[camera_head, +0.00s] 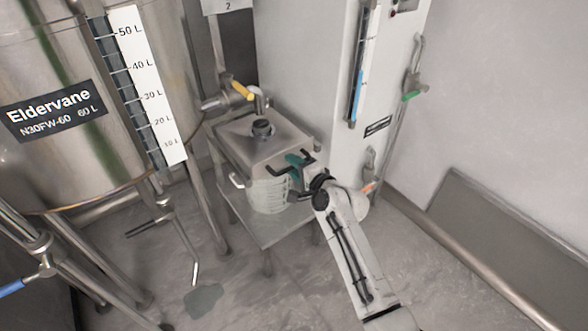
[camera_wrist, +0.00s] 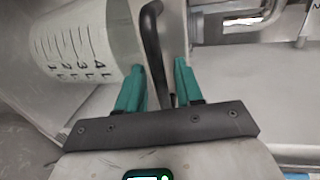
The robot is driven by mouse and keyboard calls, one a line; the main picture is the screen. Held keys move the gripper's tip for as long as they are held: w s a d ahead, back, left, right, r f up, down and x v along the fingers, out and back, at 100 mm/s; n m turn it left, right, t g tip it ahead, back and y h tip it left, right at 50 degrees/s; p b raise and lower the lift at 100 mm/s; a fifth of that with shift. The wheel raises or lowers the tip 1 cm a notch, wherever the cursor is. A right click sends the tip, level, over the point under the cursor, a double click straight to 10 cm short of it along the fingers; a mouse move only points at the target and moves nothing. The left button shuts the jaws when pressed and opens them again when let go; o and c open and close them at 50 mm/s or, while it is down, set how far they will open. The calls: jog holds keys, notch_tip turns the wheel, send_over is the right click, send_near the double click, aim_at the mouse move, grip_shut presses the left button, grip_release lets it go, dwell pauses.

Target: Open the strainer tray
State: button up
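A steel box unit (camera_head: 268,138) with a sloped lid and a dark cap stands on a metal stand. A dark curved bar handle (camera_wrist: 152,40) is at its front, and I take it for the strainer tray's handle; the tray's body is not clearly visible. My gripper (camera_wrist: 160,70) has its two teal fingers apart, one on each side of this handle, with visible gaps. In the head view my gripper (camera_head: 293,168) is at the box's front right, and the arm partly hides that area.
A clear measuring jug (camera_head: 268,196) sits close below and left of my gripper; it also shows in the wrist view (camera_wrist: 85,45). The stand's shelf (camera_head: 265,226) is under it. A large steel tank (camera_head: 70,165) stands left. A white cabinet (camera_head: 335,75) rises behind.

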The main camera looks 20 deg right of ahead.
jog(key=shift+w, duration=0.1)
jog(key=shift+c, duration=0.3)
grip_shut()
